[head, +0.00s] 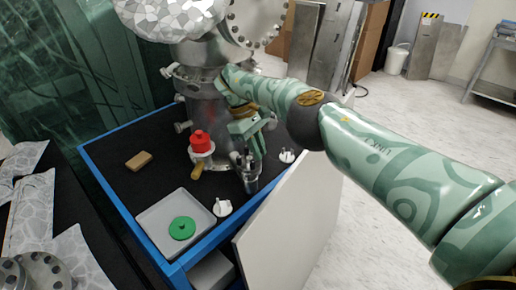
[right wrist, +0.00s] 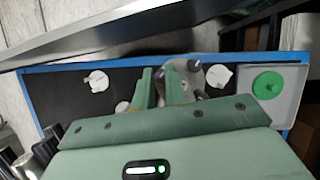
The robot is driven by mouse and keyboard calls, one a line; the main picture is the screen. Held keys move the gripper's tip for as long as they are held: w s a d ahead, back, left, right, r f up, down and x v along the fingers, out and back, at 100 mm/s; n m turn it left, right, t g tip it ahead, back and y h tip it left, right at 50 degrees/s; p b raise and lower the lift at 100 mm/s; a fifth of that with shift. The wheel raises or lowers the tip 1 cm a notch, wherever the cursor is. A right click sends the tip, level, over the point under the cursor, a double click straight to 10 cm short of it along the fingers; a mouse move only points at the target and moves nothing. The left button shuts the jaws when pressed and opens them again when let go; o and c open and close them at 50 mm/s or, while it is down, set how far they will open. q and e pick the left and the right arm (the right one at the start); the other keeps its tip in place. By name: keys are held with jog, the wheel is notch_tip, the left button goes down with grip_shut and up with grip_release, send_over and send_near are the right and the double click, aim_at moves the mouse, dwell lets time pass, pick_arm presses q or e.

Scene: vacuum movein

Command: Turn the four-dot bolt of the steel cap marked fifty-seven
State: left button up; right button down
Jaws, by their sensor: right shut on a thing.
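A small steel cap (head: 249,178) with dark upright bolts stands at the right side of the black table top, beside the large steel vessel. My right gripper (head: 250,152) reaches down to it, with its green fingers at the cap's top. In the right wrist view the cap's round steel plate (right wrist: 193,76) shows between and beside the fingers (right wrist: 162,84), with dark bolts on it. The fingers are shut on one bolt of the cap. The dots on that bolt and the cap's number are too small or hidden to read. My left gripper is not in view.
The large steel vessel (head: 207,112) has a red-topped fitting (head: 201,142) in front. White knobbed caps (head: 223,207) (head: 287,156) flank the steel cap. A grey tray (head: 150,218) holds a green disc (head: 182,228). A tan block (head: 138,161) lies left. A pale panel (head: 290,225) stands along the table's right side.

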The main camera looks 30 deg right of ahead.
jog(key=c, duration=1.4)
grip_release()
jog(key=shift+c, duration=0.2)
